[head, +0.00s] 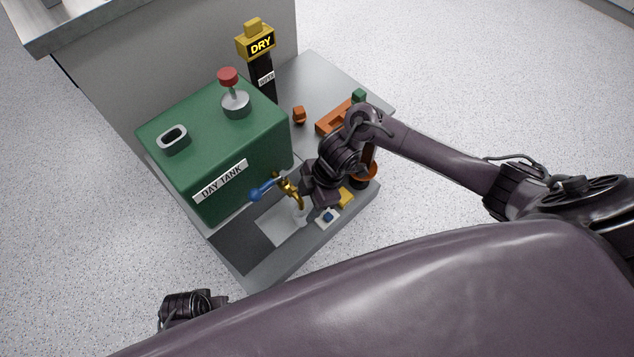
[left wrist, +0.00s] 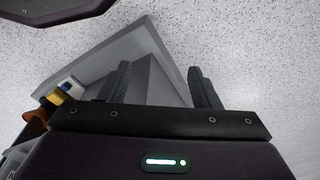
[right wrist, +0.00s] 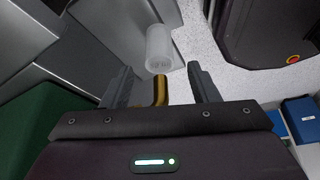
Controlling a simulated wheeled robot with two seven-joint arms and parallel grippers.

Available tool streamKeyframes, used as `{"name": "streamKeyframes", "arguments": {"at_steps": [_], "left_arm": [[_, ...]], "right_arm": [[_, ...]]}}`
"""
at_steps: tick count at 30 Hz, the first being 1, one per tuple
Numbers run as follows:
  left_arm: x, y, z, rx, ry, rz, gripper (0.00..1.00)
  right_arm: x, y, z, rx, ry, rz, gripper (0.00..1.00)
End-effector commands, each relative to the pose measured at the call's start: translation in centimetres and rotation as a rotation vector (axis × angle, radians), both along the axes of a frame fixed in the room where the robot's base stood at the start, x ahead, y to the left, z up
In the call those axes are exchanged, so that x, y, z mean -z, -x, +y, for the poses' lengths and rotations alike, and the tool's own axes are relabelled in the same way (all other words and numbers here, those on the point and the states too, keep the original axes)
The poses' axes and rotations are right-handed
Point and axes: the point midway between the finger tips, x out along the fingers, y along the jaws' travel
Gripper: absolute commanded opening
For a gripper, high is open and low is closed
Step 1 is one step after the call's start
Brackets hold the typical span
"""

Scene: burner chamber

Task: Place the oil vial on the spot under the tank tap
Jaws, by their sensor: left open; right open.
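The oil vial (right wrist: 158,46) is a pale, translucent cylinder in the right wrist view. It stands on or beside the light-grey spot (right wrist: 130,22), just beyond the fingertips. The spot shows in the head view (head: 276,229) below the brass tap (head: 291,188) with its blue handle, on the front of the green day tank (head: 222,150). My right gripper (right wrist: 161,68) is open and empty, with the brass tap spout (right wrist: 160,90) showing between its fingers. In the head view my right arm partly hides the vial area. My left gripper (left wrist: 160,78) is open and empty, near the front edge of the bench.
Orange parts (head: 334,117), a small white block with a blue top (head: 328,216) and a yellow piece (head: 346,197) lie near my right arm. The dark tray area left of the spot is clear.

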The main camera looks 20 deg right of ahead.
Motion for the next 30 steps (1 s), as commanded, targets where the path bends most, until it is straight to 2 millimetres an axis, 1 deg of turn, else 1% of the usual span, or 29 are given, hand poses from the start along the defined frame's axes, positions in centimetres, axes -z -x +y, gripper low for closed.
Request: {"name": "streamKeyframes", "arguments": {"at_steps": [1, 6, 9, 12, 18, 30], "left_arm": [[0.6, 0.2, 0.2, -0.004, -0.002, 0.001, 0.57], [3.4, 0.9, 0.9, -0.018, -0.006, -0.009, 0.57], [4.7, 1.4, 1.3, -0.024, -0.009, -0.014, 0.57], [5.5, 1.7, 1.5, -0.028, -0.010, -0.020, 0.57], [6.3, 2.0, 1.7, -0.032, -0.012, -0.024, 0.57], [6.3, 2.0, 1.7, -0.031, -0.012, -0.024, 0.57]], "right_arm": [[-1.5, -0.1, -0.5, 0.000, 0.001, -0.005, 0.54], [-4.9, -0.1, -2.0, 0.000, 0.001, -0.005, 0.54], [-6.5, 0.0, -2.6, 0.000, 0.001, -0.004, 0.54], [-7.6, 0.1, -3.1, 0.000, -0.001, -0.002, 0.54], [-8.5, 0.1, -3.5, 0.000, 0.000, -0.001, 0.54], [-8.5, 0.1, -3.5, 0.000, -0.001, -0.001, 0.54]]}}
